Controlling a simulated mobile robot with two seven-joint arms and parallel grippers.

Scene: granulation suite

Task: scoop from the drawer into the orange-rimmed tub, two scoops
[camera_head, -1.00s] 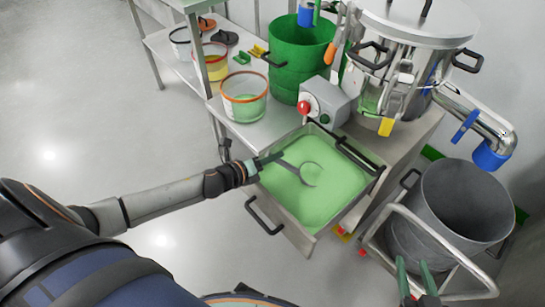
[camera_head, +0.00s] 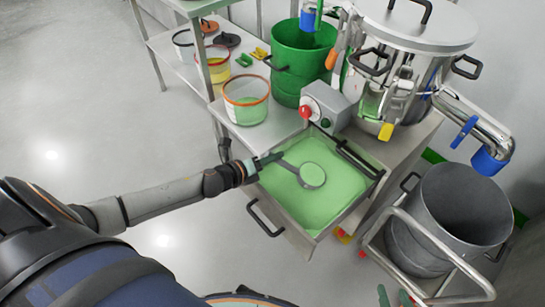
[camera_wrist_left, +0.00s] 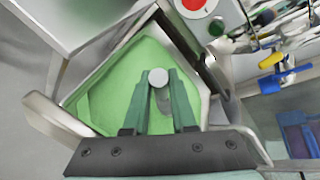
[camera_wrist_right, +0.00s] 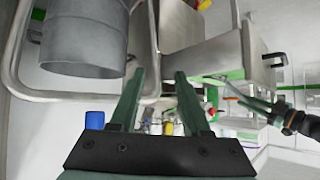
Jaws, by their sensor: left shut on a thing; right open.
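The open drawer (camera_head: 291,222) is a metal tray of light green powder (camera_head: 325,205). My left gripper (camera_head: 268,160) is shut on the handle of a grey scoop (camera_head: 290,167) over the drawer. The scoop's round bowl (camera_head: 312,175) is level and shows green powder inside; its exact height above the powder is unclear. The handle's round end (camera_wrist_left: 158,77) shows between the fingers in the left wrist view. The orange-rimmed tub (camera_head: 246,110), clear with some green powder inside, stands on the bench behind the drawer. My right gripper (camera_wrist_right: 160,75) is open and empty, low at the right (camera_head: 396,297).
A green bucket (camera_head: 300,65) and a control box with a red button (camera_head: 305,111) stand near the tub. A steel vessel (camera_head: 405,60) is behind. A grey drum (camera_head: 455,215) on a trolley is at right. Other tubs (camera_head: 214,62) sit on the left shelf.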

